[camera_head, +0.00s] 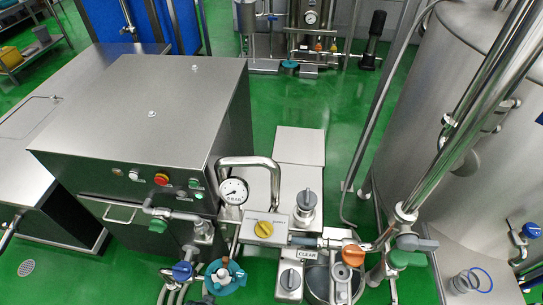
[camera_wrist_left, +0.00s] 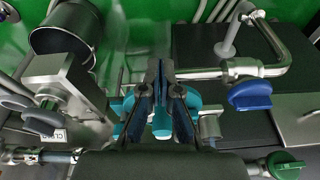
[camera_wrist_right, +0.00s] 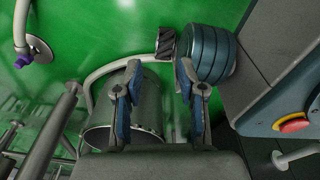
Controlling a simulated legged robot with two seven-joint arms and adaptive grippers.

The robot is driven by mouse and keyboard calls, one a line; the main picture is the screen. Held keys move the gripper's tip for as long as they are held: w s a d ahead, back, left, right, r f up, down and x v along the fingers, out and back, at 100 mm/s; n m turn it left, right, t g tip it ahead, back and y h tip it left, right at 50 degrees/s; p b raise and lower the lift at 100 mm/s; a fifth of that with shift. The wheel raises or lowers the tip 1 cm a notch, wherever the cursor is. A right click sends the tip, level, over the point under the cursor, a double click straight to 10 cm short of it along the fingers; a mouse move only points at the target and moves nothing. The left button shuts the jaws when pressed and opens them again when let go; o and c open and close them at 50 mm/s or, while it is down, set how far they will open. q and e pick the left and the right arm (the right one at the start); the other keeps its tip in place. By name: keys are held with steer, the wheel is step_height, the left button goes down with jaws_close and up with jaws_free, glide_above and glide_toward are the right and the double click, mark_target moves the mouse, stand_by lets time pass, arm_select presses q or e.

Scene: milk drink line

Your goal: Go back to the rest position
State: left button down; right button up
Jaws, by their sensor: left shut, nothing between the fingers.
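My left gripper (camera_wrist_left: 163,75) is in the middle of the left wrist view, its two fingers together and nothing visible between them. A teal valve handle (camera_wrist_left: 189,100) shows behind and beside its fingers; I cannot tell whether they touch. The teal valve also shows at the bottom of the head view (camera_head: 226,276). My right gripper (camera_wrist_right: 158,78) is open and empty in the right wrist view, its fingers well apart. A metal cylinder (camera_wrist_right: 150,110) shows between and behind them. Neither gripper can be clearly made out in the head view.
A steel cabinet (camera_head: 150,110) with buttons stands left, a large tank (camera_head: 470,90) right. A pressure gauge (camera_head: 234,191), a yellow knob (camera_head: 264,229) and an orange valve (camera_head: 353,255) crowd the front. In the left wrist view, a blue handle (camera_wrist_left: 250,95) is right of the gripper. Green floor (camera_head: 270,105) lies beyond.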

arm_select(q)
steer(key=s+f+g, duration=0.1)
steer(key=s+f, duration=0.2)
steer(key=f, duration=1.7)
steer(key=s+a+f, duration=0.1)
steer(key=s+f, duration=0.8)
steer(key=f, duration=0.2)
steer(key=shift+s+a+f+g, duration=0.25)
steer(key=shift+g, duration=0.05)
arm_select(e)
steer(key=w, duration=0.1)
steer(key=w+r, duration=0.2)
steer(key=shift+a, duration=0.25)
